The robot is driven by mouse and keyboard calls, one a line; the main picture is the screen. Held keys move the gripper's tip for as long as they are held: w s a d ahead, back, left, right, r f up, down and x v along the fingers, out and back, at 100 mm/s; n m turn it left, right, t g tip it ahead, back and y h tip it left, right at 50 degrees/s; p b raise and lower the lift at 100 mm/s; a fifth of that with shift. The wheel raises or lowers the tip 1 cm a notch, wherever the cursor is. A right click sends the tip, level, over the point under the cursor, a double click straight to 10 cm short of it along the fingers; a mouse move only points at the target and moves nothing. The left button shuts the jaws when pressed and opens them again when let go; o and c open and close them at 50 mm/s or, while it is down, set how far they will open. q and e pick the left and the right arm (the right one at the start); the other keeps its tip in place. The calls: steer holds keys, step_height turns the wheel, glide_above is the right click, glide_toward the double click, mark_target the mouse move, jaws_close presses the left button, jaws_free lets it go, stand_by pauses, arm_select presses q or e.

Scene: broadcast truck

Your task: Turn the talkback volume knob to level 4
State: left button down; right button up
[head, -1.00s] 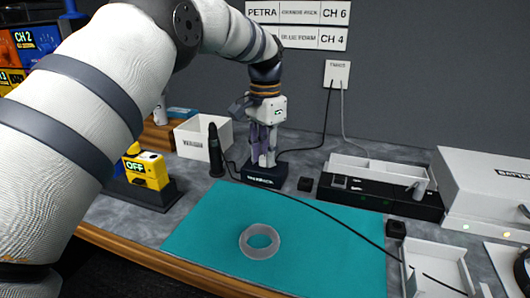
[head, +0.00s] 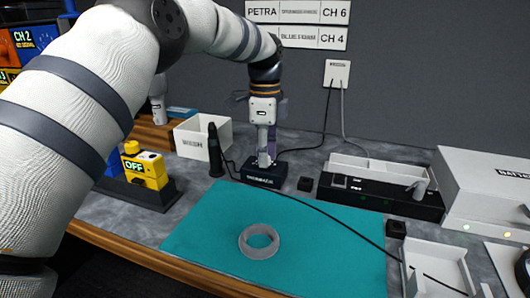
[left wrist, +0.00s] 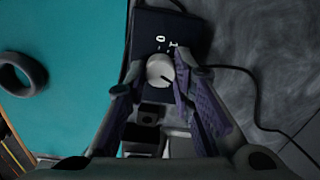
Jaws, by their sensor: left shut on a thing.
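The talkback box (head: 262,176) is a small black box with a lettered front, on the counter just behind the teal mat. My left gripper (head: 265,160) points straight down onto its top and hides the knob in the head view. In the left wrist view the pale round knob (left wrist: 160,70) sits between the fingers of my left gripper (left wrist: 158,85), which is shut on it. A dark pointer mark on the knob is toward the lower right of the picture. White scale marks show beside the knob; most of the scale is hidden or too small to read. My right gripper is out of view.
A black upright microphone-like object (head: 215,150) stands left of the box, before a white bin (head: 190,140). A black cable (head: 320,212) crosses the teal mat (head: 200,235), which holds a grey ring (head: 259,253). A black unit (head: 380,196) stands to the right.

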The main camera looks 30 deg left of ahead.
arm_select(q)
steer(key=shift+m, duration=0.6)
steer(key=c, duration=1.4)
jaws_free()
steer(key=shift+o, duration=0.2)
step_height(320, 180, up, 12)
